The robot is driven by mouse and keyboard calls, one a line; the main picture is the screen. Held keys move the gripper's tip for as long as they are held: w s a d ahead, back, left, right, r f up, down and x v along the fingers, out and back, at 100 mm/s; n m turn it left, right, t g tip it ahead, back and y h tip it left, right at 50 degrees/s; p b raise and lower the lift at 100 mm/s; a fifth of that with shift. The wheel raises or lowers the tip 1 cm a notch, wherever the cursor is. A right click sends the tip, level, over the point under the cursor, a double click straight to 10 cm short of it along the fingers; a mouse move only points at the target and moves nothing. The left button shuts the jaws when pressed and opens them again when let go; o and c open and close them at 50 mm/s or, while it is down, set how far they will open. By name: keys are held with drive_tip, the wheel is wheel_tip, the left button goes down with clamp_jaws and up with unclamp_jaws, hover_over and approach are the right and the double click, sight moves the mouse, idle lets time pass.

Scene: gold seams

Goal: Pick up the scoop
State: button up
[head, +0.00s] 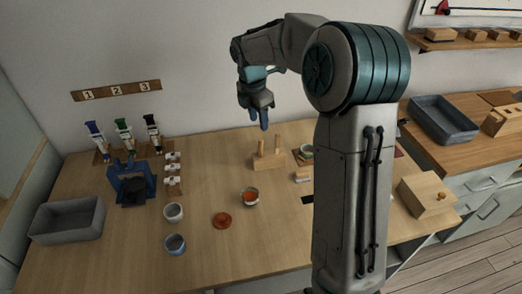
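My gripper (264,118) hangs fingers down above the back middle of the wooden table (120,260), over a wooden stand with two upright pegs (268,163). Its fingers look narrow and blue at the tip; at this size I cannot tell whether they are open or shut, or hold anything. I cannot make out a scoop for certain. My arm hides part of the table's right side. A small dark flat thing (308,199) shows beside my arm, partly hidden, and I cannot tell what it is.
A bowl (250,196), a red-brown disc (222,220) and two cups (173,212) (175,244) stand mid-table. A blue press-like device (131,183), grey tray (68,220) and several tubes (124,137) are left. A wooden box (427,193) is right. The front middle is clear.

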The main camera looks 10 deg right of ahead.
sight(261, 141)
drive_tip(key=f, duration=0.7)
drive_tip(key=shift+w+d+f, duration=0.1)
drive_tip(key=shift+w+d, duration=0.1)
drive_tip(key=shift+d, duration=0.2)
drive_tip(key=shift+w+d+f, duration=0.1)
drive_tip(key=shift+w+f, duration=0.1)
drive_tip(key=shift+f, duration=1.2)
drive_tip(key=shift+w+d+f, duration=0.1)
drive_tip(key=shift+w+f, duration=0.05)
drive_tip(key=shift+f, duration=1.25)
clamp_jaws()
